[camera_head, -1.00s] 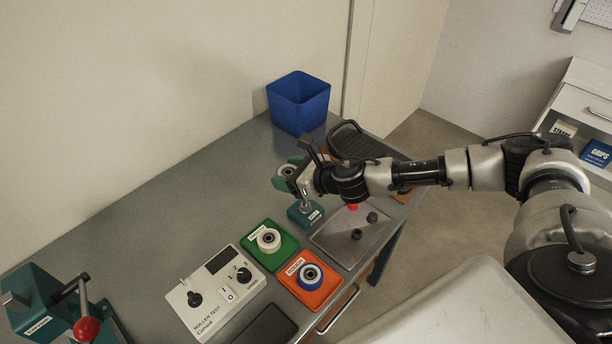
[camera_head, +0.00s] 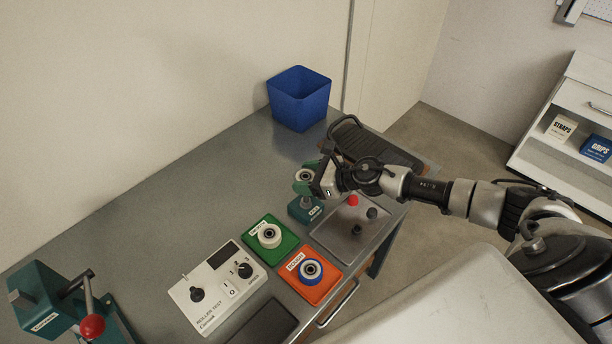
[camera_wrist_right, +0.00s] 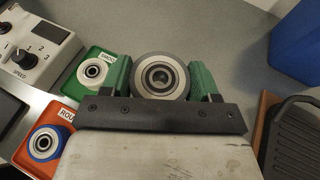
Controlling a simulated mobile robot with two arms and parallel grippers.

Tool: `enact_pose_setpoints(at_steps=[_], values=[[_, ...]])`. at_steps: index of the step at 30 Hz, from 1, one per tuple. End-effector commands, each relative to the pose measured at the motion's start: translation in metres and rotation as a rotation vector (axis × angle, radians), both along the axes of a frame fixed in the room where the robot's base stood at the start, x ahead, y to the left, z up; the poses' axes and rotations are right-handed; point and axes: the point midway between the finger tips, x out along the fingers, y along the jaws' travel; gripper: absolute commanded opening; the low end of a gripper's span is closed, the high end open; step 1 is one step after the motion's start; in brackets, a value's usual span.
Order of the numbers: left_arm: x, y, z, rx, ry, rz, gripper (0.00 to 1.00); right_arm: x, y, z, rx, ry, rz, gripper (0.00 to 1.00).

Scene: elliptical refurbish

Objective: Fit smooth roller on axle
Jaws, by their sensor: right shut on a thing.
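My right gripper (camera_head: 306,175) has green fingers and is shut on a dark-rimmed grey roller. This held roller (camera_wrist_right: 160,76) shows its central hole in the right wrist view. In the head view it is above the teal axle stand (camera_head: 300,213), whose metal post shows below it; I cannot tell whether they touch. A white roller (camera_head: 269,236) lies on the green pad (camera_head: 254,245) marked smooth; it also shows in the right wrist view (camera_wrist_right: 93,71). A blue-rimmed roller (camera_head: 310,270) lies on the orange pad (camera_head: 316,292). My left gripper is out of view.
A grey tray (camera_head: 335,243) holds a red part and dark parts right of the stand. A roller test box (camera_head: 215,290) and a teal press with a red-knobbed lever (camera_head: 92,326) stand at left. A blue bin (camera_head: 299,105) stands behind. The table's back left is clear.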

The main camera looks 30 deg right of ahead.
Motion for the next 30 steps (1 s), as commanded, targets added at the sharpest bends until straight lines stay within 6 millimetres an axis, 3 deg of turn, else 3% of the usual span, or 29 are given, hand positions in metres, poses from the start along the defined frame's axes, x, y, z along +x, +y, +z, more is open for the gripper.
enact_pose_setpoints(at_steps=[15, 30], values=[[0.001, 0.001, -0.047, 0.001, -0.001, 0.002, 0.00, 0.000, 0.001, -0.051, 0.000, 0.000, 0.000, 0.34], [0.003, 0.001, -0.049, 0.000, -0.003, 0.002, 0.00, 0.000, 0.000, -0.054, 0.001, 0.000, -0.001, 0.34]])
